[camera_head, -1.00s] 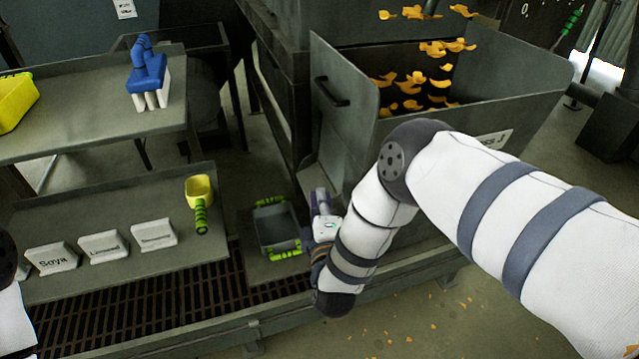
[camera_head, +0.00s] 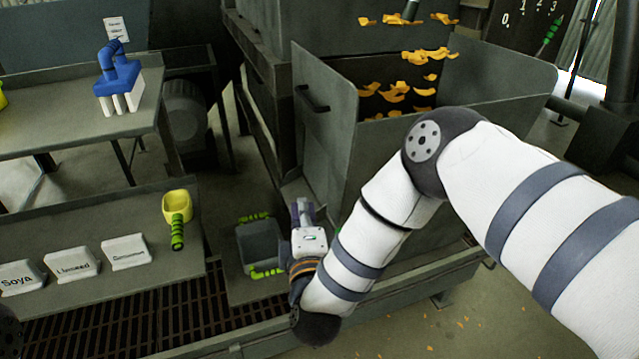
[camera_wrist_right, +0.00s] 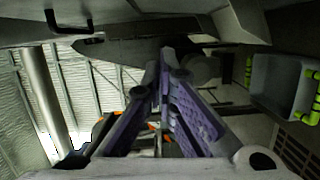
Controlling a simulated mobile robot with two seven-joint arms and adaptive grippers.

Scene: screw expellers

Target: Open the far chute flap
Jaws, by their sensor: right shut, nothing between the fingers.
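A grey hopper bin (camera_head: 420,150) holds orange flakes. Its left side panel (camera_head: 325,140) stands upright and bears a black handle (camera_head: 312,98). A black handle (camera_wrist_right: 68,22) also shows at the top left of the right wrist view. A sloping grey chute plate (camera_head: 292,190) lies below the panel; I cannot tell for certain which part is the far chute flap. My right gripper (camera_head: 303,205) is by this plate, below the handle and apart from it. In the right wrist view its purple-grey fingers (camera_wrist_right: 165,62) are together and empty. My left gripper is not in view.
A grey tray with green grips (camera_head: 262,245) sits just left of my right gripper. A yellow scoop (camera_head: 176,207) and labelled white blocks (camera_head: 124,252) lie on a lower bench. A blue-and-white object (camera_head: 118,82) stands on the upper table (camera_head: 60,122). A floor grate (camera_head: 120,320) runs along the front.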

